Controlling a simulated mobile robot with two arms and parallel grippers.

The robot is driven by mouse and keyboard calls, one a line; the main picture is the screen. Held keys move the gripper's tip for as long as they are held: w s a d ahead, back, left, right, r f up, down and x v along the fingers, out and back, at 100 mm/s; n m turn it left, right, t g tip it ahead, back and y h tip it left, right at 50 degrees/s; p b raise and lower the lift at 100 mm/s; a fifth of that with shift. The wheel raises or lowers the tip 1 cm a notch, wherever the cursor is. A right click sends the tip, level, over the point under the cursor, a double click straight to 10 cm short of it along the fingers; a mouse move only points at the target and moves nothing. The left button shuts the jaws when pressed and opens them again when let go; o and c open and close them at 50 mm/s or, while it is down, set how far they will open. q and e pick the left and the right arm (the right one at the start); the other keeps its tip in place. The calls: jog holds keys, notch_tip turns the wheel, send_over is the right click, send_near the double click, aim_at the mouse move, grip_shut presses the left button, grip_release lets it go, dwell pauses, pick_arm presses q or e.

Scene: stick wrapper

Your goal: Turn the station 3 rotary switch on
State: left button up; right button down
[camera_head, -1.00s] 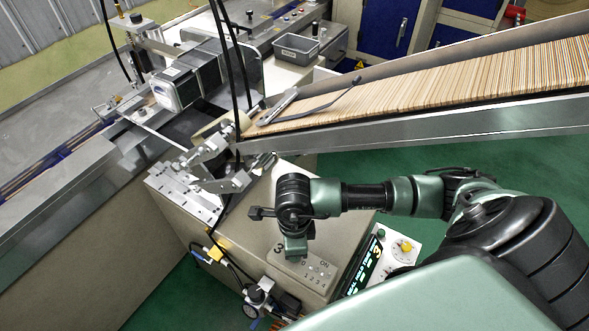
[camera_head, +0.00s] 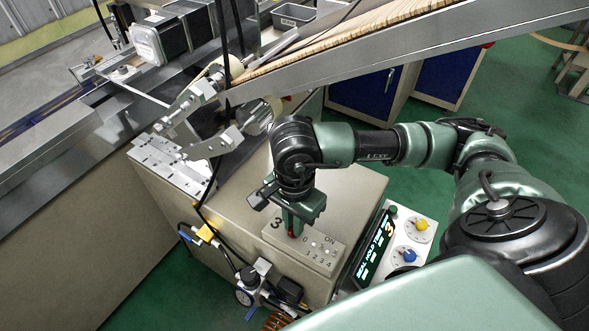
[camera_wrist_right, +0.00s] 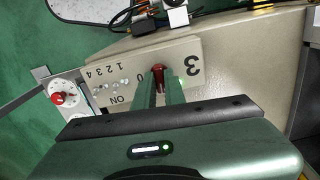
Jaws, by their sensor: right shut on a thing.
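The station 3 switch panel (camera_head: 325,258) is a grey plate on top of the beige cabinet, marked "3", "0", "ON" and "1 2 3 4". It also shows in the right wrist view (camera_wrist_right: 186,50). Its red rotary switch (camera_wrist_right: 158,69) sits near the "0" mark, and a bit of red shows in the head view (camera_head: 291,234). My right gripper (camera_head: 292,230) points down at the panel. In the wrist view its two green fingers (camera_wrist_right: 162,88) are shut on the red switch, one on each side. The fingers hide part of it. My left gripper is not in view.
A side panel beside the cabinet has a lit display (camera_head: 375,246), a yellow knob (camera_head: 422,224) and a blue knob (camera_head: 409,256). The metal stick chute (camera_head: 400,50) runs above my right arm. Metal linkage (camera_head: 205,130) and a black cable stand left of the gripper.

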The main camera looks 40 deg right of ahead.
jog(key=shift+s+a+f+n+b, duration=0.1)
jog(key=shift+f+n+b, duration=0.05)
jog(key=shift+n+b, duration=0.45)
jog(key=c, duration=1.5)
grip_release()
jog(key=shift+r, duration=0.4)
notch_tip(320, 180, up, 7)
jog(key=shift+r, duration=0.1)
